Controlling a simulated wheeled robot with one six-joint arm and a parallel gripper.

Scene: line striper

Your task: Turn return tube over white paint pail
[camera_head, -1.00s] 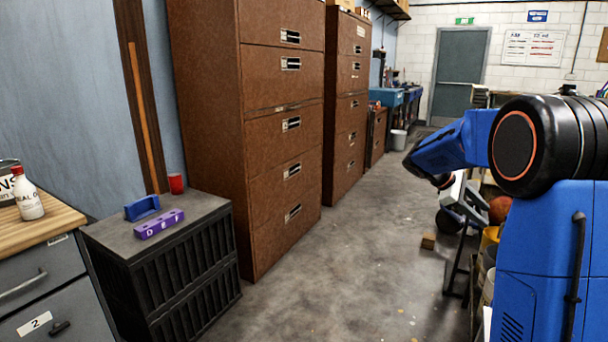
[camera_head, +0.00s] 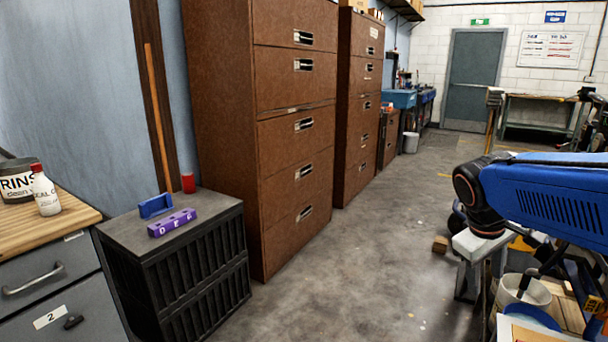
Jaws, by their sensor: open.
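A white pail (camera_head: 524,292) stands at the lower right, beside my arm, with a dark slim piece (camera_head: 528,280) reaching down into its mouth. I cannot tell whether this dark piece is the return tube, nor whether the pail holds white paint. My blue arm crosses the right side above the pail, with its black joint to the left. My gripper is not in view. No line striper can be made out clearly; yellow parts show around the pail, partly hidden by my arm.
A grey bench (camera_head: 468,246) stands left of the pail, with a small wooden block (camera_head: 440,244) on the floor. Brown drawer cabinets (camera_head: 285,130) and a black crate stand (camera_head: 185,275) line the left. The grey floor (camera_head: 350,270) between is clear.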

